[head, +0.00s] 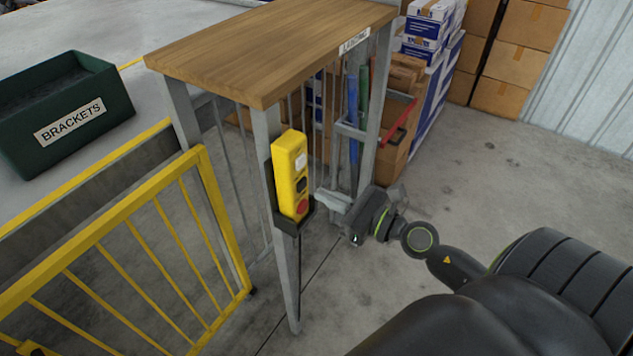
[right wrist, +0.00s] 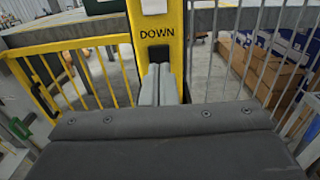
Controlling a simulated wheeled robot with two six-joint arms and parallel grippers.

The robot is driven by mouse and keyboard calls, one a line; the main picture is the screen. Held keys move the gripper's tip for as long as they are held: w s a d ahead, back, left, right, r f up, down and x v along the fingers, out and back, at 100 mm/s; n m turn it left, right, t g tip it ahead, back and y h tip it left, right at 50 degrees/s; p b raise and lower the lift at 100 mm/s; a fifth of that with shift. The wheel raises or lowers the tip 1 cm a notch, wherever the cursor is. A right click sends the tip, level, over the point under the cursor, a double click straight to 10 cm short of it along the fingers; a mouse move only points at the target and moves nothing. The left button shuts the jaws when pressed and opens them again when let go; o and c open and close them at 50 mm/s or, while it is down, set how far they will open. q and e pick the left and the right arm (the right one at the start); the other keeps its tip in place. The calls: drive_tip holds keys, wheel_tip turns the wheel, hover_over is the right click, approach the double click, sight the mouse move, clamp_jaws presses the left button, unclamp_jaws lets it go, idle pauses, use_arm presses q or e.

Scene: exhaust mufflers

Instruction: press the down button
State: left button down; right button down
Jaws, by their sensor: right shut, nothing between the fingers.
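A yellow control box (head: 290,168) hangs upright on a post of the wood-topped bench. It has a white button (head: 300,161) on top, a dark button (head: 301,184) in the middle and a red button (head: 302,207) at the bottom. My right gripper (head: 322,196) is shut and empty, just right of the box's lower half. In the right wrist view, the fingers (right wrist: 158,76) point at the box below the printed word DOWN (right wrist: 157,33). The dark button (right wrist: 158,53) there is partly hidden behind the fingertips. I cannot tell whether they touch it. My left gripper is out of view.
The bench (head: 260,48) stands over the box. A yellow barrier (head: 120,240) is at left, with a green BRACKETS bin (head: 65,105) behind it. Cartons (head: 510,60) stand at the back right. The floor right of the bench is mostly clear.

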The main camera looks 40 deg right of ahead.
sight(303, 185)
drive_tip(key=shift+p+x, duration=0.5)
drive_tip(key=shift+x, duration=1.05)
